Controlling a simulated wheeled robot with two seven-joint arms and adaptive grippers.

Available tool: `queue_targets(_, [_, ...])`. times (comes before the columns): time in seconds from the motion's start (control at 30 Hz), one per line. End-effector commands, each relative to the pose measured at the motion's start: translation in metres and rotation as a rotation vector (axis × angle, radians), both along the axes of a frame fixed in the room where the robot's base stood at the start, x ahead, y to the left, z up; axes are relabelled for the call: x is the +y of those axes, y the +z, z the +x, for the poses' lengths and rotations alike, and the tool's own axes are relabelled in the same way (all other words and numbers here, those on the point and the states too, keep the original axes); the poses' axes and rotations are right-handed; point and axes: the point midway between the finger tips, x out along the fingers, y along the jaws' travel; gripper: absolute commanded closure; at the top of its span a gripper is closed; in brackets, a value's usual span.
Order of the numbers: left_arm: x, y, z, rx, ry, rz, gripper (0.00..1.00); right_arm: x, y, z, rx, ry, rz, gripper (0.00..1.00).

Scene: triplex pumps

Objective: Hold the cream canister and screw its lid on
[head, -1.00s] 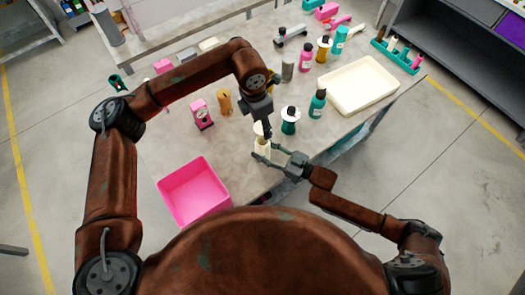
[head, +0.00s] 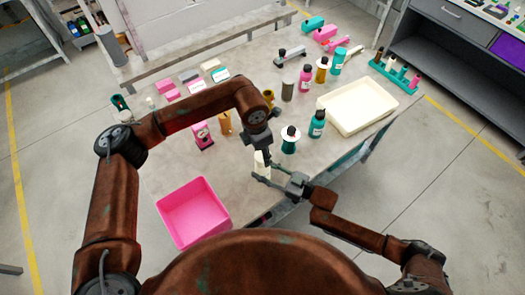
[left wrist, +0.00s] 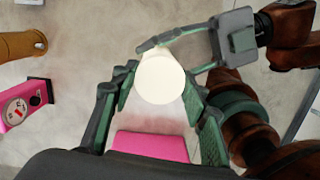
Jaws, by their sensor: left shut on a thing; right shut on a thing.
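The cream canister (head: 262,168) stands upright near the table's front edge, partly covered by my grippers. My right gripper (head: 267,173) is shut on it from the right side. My left gripper (head: 264,151) points down from above at the canister's top. In the left wrist view, the round cream lid (left wrist: 160,80) sits between my left gripper's fingers, which are shut on it. The lid is over the canister and hides most of it. I cannot tell whether the lid's rim touches the canister. My right gripper's fingers (left wrist: 180,48) show beyond the lid.
A pink bin (head: 175,222) is at the front left. A cream tray (head: 330,122) is at the right. A pink item (head: 203,140) stands left of my left gripper.

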Motion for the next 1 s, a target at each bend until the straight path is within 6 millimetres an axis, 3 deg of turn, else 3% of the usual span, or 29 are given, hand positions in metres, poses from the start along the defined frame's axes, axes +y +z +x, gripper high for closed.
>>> queue_targets(0.37, [0.0, 0.0, 0.0, 0.0, 0.0, 0.0, 0.75, 0.0, 0.0, 0.0, 0.0, 0.0, -0.001, 1.0])
queue_targets(0.73, [0.0, -0.017, 0.0, 0.001, 0.0, 0.0, 0.75, 0.0, 0.0, 0.0, 0.0, 0.0, -0.001, 1.0])
queue_targets(1.0, [0.0, -0.017, 0.0, 0.001, 0.0, 0.0, 0.75, 0.0, 0.0, 0.0, 0.0, 0.0, -0.001, 1.0])
